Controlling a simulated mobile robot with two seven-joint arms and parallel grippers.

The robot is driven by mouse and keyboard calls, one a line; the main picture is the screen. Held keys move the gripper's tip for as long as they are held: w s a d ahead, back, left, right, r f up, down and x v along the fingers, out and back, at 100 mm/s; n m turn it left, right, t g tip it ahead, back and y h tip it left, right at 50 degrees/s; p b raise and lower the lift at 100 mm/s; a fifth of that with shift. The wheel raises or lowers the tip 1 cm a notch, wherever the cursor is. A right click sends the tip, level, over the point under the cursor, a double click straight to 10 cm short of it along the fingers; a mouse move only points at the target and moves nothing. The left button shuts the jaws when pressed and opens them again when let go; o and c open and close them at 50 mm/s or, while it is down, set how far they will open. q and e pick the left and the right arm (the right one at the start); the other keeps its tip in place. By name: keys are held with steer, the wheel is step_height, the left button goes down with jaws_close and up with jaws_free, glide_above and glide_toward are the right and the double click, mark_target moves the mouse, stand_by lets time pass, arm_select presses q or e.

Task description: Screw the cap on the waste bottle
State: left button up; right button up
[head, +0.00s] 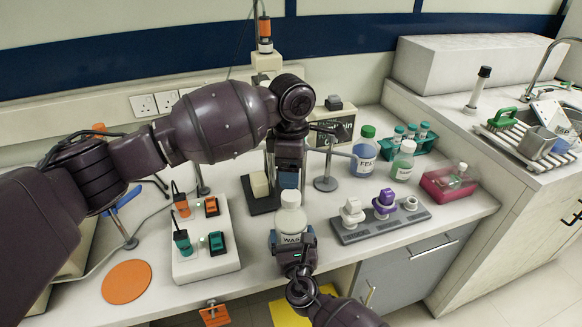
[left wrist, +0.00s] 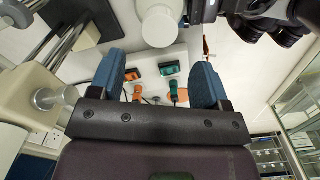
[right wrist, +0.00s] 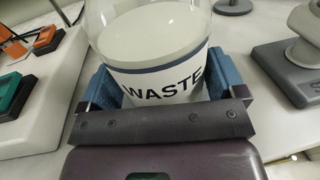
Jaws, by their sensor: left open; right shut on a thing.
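The waste bottle (head: 291,222) stands upright at the bench's front, clear with a "WAS..." label. In the right wrist view its label reads WASTE (right wrist: 165,85), and its top is cut off. My right gripper (head: 292,240) is shut on the bottle's body from the front. A white cap (head: 291,198) shows at the bottle's top; I cannot tell how tightly it sits. It appears as a white disc in the left wrist view (left wrist: 160,26). My left gripper (head: 289,178) is open and empty, pointing down above and slightly behind the bottle, apart from the cap.
A white switch box (head: 205,262) with plugs stands left, beside an orange mat (head: 127,281). A grey rack (head: 380,221) with white and purple pieces lies right. Behind are a blue-liquid bottle (head: 364,155), a green-liquid bottle (head: 403,163) and a pink tray (head: 449,187).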

mark_target(291, 195)
stand_by(0.4)
arm_select(q)
steer(key=shift+f, duration=4.05)
steer(key=shift+c, duration=0.3)
